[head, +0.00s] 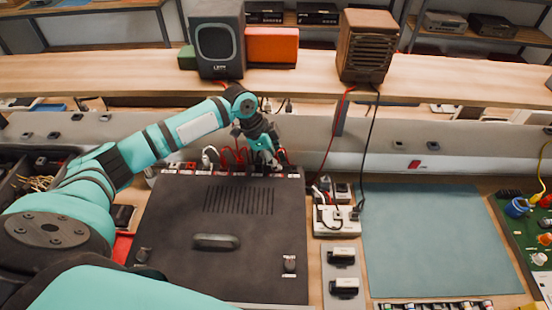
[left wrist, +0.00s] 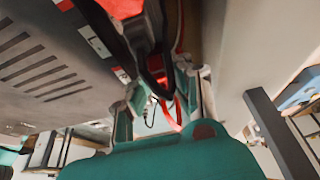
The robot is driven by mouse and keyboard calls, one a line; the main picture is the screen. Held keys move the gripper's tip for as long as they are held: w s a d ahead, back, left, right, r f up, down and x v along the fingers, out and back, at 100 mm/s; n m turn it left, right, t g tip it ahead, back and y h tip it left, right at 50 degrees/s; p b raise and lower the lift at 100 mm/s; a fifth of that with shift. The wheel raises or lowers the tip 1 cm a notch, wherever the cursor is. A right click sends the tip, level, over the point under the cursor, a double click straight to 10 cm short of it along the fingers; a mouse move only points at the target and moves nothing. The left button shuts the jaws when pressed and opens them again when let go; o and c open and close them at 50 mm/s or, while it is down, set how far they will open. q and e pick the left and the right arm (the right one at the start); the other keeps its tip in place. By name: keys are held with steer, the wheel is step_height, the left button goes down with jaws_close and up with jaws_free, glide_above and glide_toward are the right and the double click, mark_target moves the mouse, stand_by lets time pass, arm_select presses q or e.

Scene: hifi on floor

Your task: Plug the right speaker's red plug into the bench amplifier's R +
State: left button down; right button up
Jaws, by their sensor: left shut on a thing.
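The bench amplifier (head: 185,225) is a wide dark box with a slotted top. Red plugs and leads crowd its back edge, where small labels show. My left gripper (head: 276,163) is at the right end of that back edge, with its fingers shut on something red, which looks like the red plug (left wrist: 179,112). The fingers hide most of it, so I cannot tell whether it is in a socket. The amplifier's labelled edge (left wrist: 95,42) is close beside the fingers in the left wrist view. The brown right speaker (head: 366,48) stands on the shelf, with a red lead (head: 334,135) and a black lead hanging down.
A dark grey speaker (head: 217,45) and an orange box (head: 272,46) share the shelf. A white power strip (head: 336,220) with plugs lies right of the amplifier. A blue-green mat (head: 435,240) is clear. A green circuit board (head: 530,230) lies far right.

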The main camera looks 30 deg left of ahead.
arm_select(q)
steer(key=shift+p, duration=0.5)
stand_by(1.6)
steer(key=shift+f, duration=0.1)
steer(key=c, duration=1.2)
jaws_free()
steer(key=p+v, duration=0.2)
steer(key=v, duration=0.3)
steer(key=d+p+v, duration=0.1)
steer(key=v, duration=0.5)
steer(key=w+p+v, duration=0.1)
steer(key=p+v, duration=0.1)
steer(key=v, duration=0.3)
steer(key=shift+s+d+r+p, duration=0.15)
steer(key=shift+r+p, duration=0.2)
steer(key=shift+r, duration=0.35)
steer(key=shift+f, duration=0.1)
